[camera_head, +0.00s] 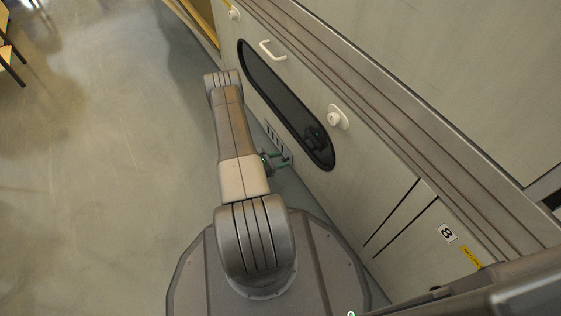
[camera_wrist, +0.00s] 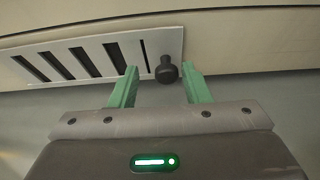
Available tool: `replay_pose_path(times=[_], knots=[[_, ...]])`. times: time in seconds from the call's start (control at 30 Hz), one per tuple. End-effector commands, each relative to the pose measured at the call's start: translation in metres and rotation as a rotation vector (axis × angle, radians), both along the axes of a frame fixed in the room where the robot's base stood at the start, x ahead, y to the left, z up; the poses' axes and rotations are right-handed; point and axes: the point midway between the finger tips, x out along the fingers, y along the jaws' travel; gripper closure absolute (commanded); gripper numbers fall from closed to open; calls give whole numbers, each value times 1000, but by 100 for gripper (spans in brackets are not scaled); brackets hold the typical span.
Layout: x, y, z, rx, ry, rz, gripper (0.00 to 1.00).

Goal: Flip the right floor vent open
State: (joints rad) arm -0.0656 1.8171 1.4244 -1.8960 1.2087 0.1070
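The floor vent (camera_wrist: 65,58) is a pale panel with dark slanted slots, low on the cabinet front in the wrist view. A dark round knob (camera_wrist: 167,72) sits at its right end. My gripper (camera_wrist: 160,75) is open, with its green fingers on either side of the knob; I cannot tell whether they touch it. In the head view the vent (camera_head: 274,134) shows as a small slotted plate near the floor, and my gripper (camera_head: 280,162) is beside its near end, partly hidden by my arm.
Open grey floor (camera_head: 100,150) lies to the left. A chair (camera_head: 10,55) stands far at the upper left.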

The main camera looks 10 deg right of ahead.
Motion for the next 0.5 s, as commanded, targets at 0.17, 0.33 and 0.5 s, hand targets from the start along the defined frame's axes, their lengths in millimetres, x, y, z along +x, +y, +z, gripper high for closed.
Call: replay_pose_path(times=[0.17,0.33,0.5], knots=[[-2,0,0,-1,2,-1,57],[-3,6,3,0,4,1,57],[-10,26,14,-1,4,3,57]])
